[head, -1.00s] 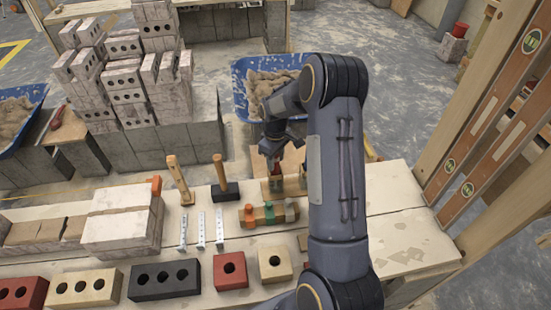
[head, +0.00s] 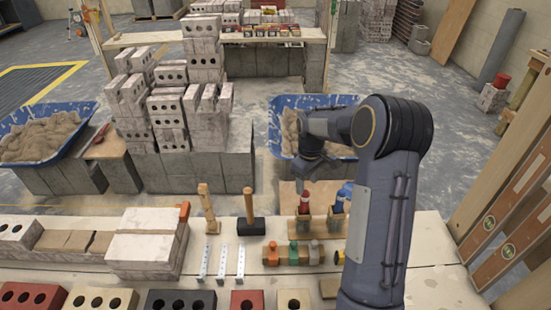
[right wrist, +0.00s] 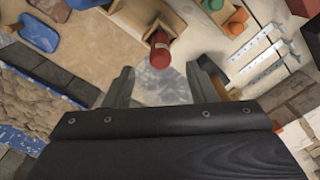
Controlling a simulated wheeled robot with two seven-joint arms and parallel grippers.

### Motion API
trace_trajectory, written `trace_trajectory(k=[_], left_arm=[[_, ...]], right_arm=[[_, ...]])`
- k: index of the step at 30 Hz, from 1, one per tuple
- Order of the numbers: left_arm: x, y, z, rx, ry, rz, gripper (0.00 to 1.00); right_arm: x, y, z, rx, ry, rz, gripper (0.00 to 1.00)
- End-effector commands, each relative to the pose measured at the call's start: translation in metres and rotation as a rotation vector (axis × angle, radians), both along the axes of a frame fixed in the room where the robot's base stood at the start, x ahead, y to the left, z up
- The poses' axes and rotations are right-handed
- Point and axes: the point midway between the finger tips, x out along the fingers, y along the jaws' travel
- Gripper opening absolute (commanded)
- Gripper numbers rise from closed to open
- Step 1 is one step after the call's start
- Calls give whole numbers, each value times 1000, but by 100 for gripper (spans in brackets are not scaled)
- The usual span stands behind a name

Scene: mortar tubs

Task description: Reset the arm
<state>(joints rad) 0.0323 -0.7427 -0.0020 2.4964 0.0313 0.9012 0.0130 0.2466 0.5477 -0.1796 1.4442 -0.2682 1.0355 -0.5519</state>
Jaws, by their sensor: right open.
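My right arm rises from the lower right in the head view and bends forward. Its gripper (head: 308,170) hangs above the far side of the workbench, in front of the right mortar tub (head: 279,104). The same red-handled tool (head: 304,203) stands upright in the head view, below the gripper. My left gripper is not in view.
A left tub with sand (head: 82,121) and a brick stack (head: 165,118) stand behind. A timber frame with levels (head: 500,225) rises at right.

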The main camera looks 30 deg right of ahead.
Motion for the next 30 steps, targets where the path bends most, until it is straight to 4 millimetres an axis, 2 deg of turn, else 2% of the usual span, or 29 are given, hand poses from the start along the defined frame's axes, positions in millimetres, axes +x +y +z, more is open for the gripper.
trace_trajectory(k=[7, 11, 15, 18, 21, 24, 27, 30], left_arm=[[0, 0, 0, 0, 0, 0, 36], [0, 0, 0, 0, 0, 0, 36], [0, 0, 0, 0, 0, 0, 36], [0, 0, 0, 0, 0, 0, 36], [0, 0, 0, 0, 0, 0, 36], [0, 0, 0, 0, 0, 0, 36], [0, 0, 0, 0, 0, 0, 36], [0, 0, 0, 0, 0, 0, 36]], right_arm=[[-2, 2, 6, 4, -7, -5, 52], [-17, 18, 35, 37, -58, -47, 52], [-57, 56, 84, 113, -154, -133, 52], [-95, 88, 112, 177, -222, -197, 52], [-136, 120, 130, 243, -284, -254, 52], [-176, 150, 137, 305, -335, -305, 52], [-210, 174, 135, 358, -375, -349, 52], [-234, 192, 128, 398, -401, -383, 52]])
